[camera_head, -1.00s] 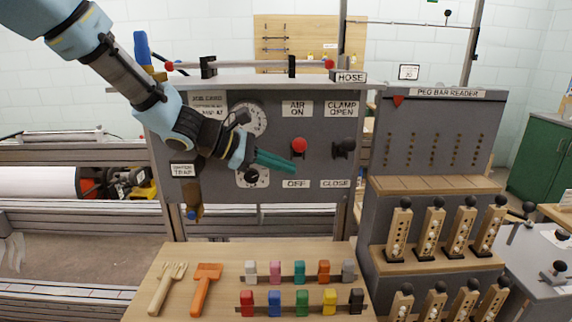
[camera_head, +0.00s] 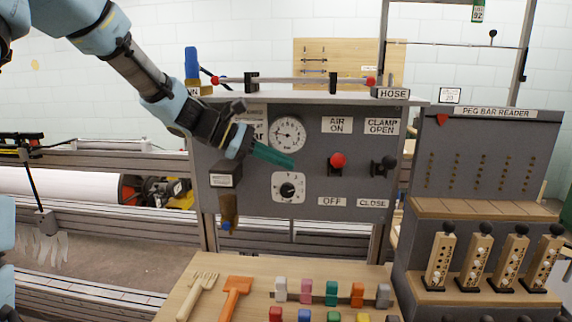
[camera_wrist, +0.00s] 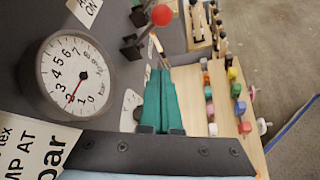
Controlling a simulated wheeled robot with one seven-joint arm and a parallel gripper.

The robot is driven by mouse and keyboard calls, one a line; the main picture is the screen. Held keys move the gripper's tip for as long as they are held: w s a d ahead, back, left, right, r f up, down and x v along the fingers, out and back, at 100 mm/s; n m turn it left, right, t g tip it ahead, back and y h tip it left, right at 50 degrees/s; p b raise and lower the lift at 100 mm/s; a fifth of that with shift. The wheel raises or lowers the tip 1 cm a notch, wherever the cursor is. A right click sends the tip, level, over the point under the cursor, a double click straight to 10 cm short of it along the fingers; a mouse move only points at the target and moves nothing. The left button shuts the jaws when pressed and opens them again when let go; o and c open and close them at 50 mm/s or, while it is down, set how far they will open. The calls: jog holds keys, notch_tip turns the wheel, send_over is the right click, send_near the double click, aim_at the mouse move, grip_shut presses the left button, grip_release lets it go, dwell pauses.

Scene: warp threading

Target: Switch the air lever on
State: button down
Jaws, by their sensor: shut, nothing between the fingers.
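The air lever (camera_head: 337,162) has a red ball knob and sits on the grey panel between an "AIR ON" label (camera_head: 337,125) above and an "OFF" label (camera_head: 332,201) below. Its knob also shows at the top of the wrist view (camera_wrist: 161,15). My gripper (camera_head: 292,163), with green fingers, is shut and empty. It is in front of the panel, left of the lever and apart from it, between the two dials. In the wrist view the shut fingers (camera_wrist: 160,95) point toward the lever side. The pressure gauge (camera_head: 287,134) also shows large in the wrist view (camera_wrist: 75,77), its needle near 2.
A black-knobbed clamp lever (camera_head: 384,166) stands right of the air lever. A lower dial (camera_head: 288,188) is below my gripper. A wooden table (camera_head: 262,272) with coloured blocks, a fork and a comb lies below. The peg bar reader (camera_head: 488,155) stands at right.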

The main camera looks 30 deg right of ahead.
dwell(0.3)
jog(key=w+a+f+m+t+y, duration=0.1)
jog(key=a+f+m+t+y, duration=0.15)
jog(key=a+f, duration=0.6)
jog(key=w+a+f+m+t+y, duration=0.1)
jog(key=a+f+t+y, duration=0.2)
jog(key=a, duration=1)
jog(key=s+a+f+m+y, duration=0.1)
jog(key=a+m+y, duration=0.1)
jog(key=a, duration=0.7)
jog(key=s+a+f+m+t+y, duration=0.1)
jog(key=a+m+y, duration=0.2)
jog(key=a, duration=0.7)
jog(key=shift+s+a+y, duration=0.15)
jog(key=shift+s+y, duration=0.2)
jog(key=c, duration=1.6)
grip_release()
jog(key=shift+t, duration=0.25)
